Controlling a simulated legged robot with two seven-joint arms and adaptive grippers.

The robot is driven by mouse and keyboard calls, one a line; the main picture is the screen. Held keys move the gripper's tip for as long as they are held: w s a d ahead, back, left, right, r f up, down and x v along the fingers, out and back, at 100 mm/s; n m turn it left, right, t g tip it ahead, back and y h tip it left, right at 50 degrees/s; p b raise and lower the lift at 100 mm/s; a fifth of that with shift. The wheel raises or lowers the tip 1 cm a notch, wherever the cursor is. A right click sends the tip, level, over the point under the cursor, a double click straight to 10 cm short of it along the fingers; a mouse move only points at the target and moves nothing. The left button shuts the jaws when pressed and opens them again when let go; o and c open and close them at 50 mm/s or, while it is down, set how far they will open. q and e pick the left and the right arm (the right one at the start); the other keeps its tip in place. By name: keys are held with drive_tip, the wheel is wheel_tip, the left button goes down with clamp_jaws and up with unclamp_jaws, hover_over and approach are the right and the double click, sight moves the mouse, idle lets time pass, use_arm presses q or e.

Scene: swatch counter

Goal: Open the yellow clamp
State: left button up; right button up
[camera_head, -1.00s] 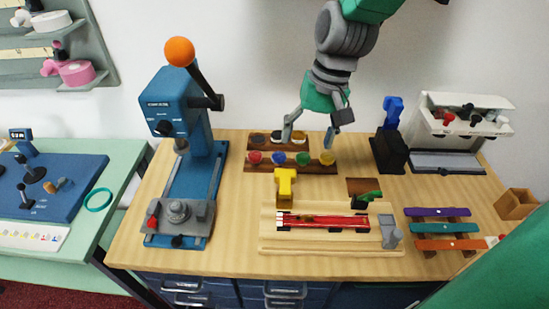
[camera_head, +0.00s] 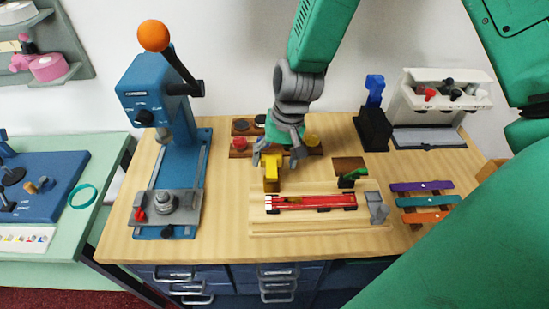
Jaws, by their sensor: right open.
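The yellow clamp (camera_head: 271,174) stands upright at the left back corner of a light wooden fixture board (camera_head: 320,226). A red strip (camera_head: 315,202) lies along the board, with its left end just in front of the clamp. My right gripper (camera_head: 278,158) points down, open, just above and behind the clamp, its fingers on either side of the clamp's top in the picture. I cannot tell whether it touches the clamp. My left gripper is not in view.
A blue press (camera_head: 165,130) with an orange-knobbed lever stands at left. Behind the gripper is a rack with coloured pots (camera_head: 239,145). A black-and-blue tool (camera_head: 374,118), a white dispenser (camera_head: 440,105) and coloured strips (camera_head: 424,201) are at right.

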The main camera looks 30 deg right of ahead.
drive_tip(key=shift+w+a+f, duration=0.1)
drive_tip(key=shift+a+f, duration=0.05)
drive_tip(key=shift+a, duration=0.5)
drive_tip(key=shift+c, duration=0.4)
drive_tip(key=c, duration=0.7)
drive_tip(key=shift+d, duration=0.2)
drive_tip(key=c, duration=0.4)
drive_tip(key=shift+d, duration=0.3)
drive_tip(key=shift+w+g+p, duration=0.3)
drive_tip(key=shift+g+p, duration=0.2)
drive_tip(key=shift+p, duration=0.5)
drive_tip(key=shift+w+g+y+p, duration=0.15)
drive_tip(key=shift+g+y+p, duration=0.2)
drive_tip(key=shift+y, duration=0.15)
drive_tip(key=shift+w+d+f+g, duration=0.1)
drive_tip(key=shift+w+g, duration=0.1)
drive_tip(key=shift+g, duration=0.05)
drive_tip(key=shift+w+d+f+g+y, duration=0.2)
drive_tip(key=shift+d+g+y, duration=0.1)
drive_tip(key=shift+g+y, duration=0.1)
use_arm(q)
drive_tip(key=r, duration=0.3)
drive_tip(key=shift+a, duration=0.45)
use_arm(e)
drive_tip(key=shift+a, duration=0.15)
